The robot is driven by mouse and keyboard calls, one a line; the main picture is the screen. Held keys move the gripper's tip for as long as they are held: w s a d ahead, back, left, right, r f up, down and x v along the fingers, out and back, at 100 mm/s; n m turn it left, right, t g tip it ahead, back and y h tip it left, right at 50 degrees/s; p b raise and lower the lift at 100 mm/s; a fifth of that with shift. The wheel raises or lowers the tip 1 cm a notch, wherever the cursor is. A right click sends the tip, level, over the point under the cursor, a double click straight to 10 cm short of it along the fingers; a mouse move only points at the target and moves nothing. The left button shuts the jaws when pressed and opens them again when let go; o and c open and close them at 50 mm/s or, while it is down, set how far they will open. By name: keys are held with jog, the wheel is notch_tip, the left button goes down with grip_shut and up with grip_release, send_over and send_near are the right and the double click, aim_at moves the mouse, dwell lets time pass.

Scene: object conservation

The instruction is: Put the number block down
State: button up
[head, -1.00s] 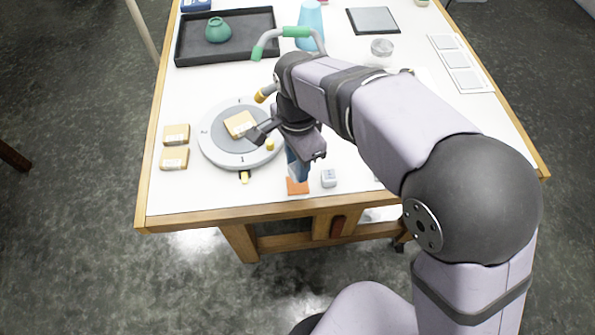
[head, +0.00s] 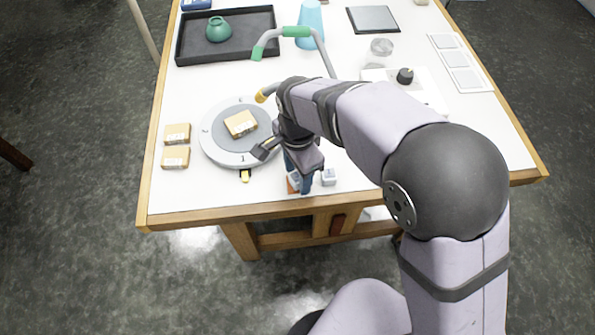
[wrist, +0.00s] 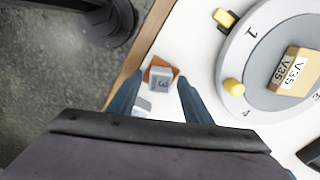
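The number block (wrist: 160,82), a small grey-white cube marked 3, shows in the wrist view between my fingertips. It appears to rest on an orange square (wrist: 149,72) near the table's wooden edge. My gripper (wrist: 160,82) has its two blue fingers spread, with a gap on each side of the block. In the head view my gripper (head: 297,185) is low over the orange square and hides most of it. A second pale cube (head: 328,177) stands just right of my gripper; part of it shows by the left finger in the wrist view (wrist: 142,104).
A grey turntable (head: 216,151) with a tan box (head: 241,123) on it is close by on the left. Two tan boxes (head: 176,145) lie beyond it. A dark tray (head: 255,45) holds a green pot (head: 219,30). A blue cup (head: 311,25) stands at the back.

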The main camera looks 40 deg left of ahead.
aim_at(298, 176)
jog(key=shift+r, duration=0.1)
notch_tip(298, 176, up, 12)
jog(key=b, duration=0.2)
dwell(0.6)
jog(key=w+d+f+n, duration=0.1)
jog(key=w+d+f, duration=0.15)
jog(key=d, duration=0.45)
jog(key=w+d+f, duration=0.1)
jog(key=w+d, duration=0.3)
jog(key=d, duration=0.3)
jog(key=w+d+f+n, duration=0.1)
jog(key=w+d+f, duration=0.15)
jog(key=d, duration=0.45)
jog(key=s+d+f+n, duration=0.1)
jog(key=s+d+f, duration=0.2)
jog(key=d, duration=0.6)
jog(key=s+d+f+n, duration=0.1)
jog(key=s+d+f, duration=0.2)
jog(key=d, duration=0.6)
jog(key=shift+s+d+f+n, duration=0.25)
jog(key=shift+s+d+n, duration=0.1)
jog(key=shift+s, duration=0.2)
